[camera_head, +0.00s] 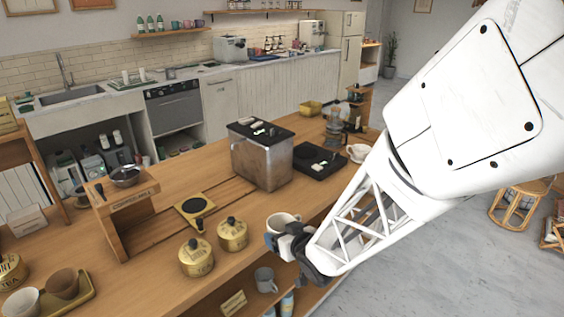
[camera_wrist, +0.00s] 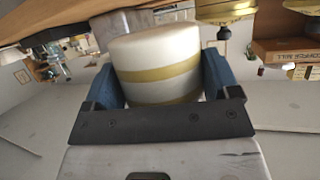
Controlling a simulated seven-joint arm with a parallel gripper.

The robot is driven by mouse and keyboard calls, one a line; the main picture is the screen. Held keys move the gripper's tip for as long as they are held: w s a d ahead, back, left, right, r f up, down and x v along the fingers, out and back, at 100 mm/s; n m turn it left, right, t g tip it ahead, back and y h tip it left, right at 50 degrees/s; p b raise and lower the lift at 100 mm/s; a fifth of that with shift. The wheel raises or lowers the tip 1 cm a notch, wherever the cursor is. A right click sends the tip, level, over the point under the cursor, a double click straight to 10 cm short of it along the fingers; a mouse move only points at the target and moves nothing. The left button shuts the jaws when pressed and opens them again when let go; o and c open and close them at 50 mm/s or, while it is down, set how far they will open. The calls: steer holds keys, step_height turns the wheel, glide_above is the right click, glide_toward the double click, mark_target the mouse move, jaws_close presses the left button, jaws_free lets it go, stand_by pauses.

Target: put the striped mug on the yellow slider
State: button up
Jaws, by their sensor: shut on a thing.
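The striped mug (camera_head: 283,222) is white with yellow bands, which show clearly in the wrist view (camera_wrist: 155,60). My gripper (camera_head: 284,239) is shut on it, with blue fingers on either side of the mug in the wrist view (camera_wrist: 160,78). The mug looks roughly upright, near the counter's front edge, to the right of the brass canisters. The yellow slider (camera_head: 186,208) is a flat square plate on the wooden counter, left of and behind the mug.
A metal box with a black top (camera_head: 262,163) stands behind. A wooden coffee mill stand (camera_head: 128,214) is left of the slider. A grey mug (camera_head: 265,280) is on the shelf below.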

steer(key=shift+w+d+f, duration=0.3)
steer(key=shift+w+f, duration=0.1)
steer(key=shift+w, duration=0.05)
steer(key=w+d+f+m+t+h, duration=0.1)
steer(key=w+d+f+m+h, duration=0.1)
steer(key=w+d+f, duration=0.55)
steer(key=w+d+f+m+t+h, duration=0.15)
steer(key=w+d+f, duration=0.3)
steer(key=f, duration=0.55)
steer(key=w+d+f+m+h, duration=0.1)
steer(key=w+f, duration=0.3)
steer(key=f, duration=0.6)
steer(key=w+d+f+m+h, duration=0.2)
steer(key=w+f, duration=0.3)
steer(key=f, duration=0.6)
steer(key=shift+d, duration=0.85)
steer(key=shift+w+d+g+h, duration=0.1)
steer(key=shift+g+h, duration=0.15)
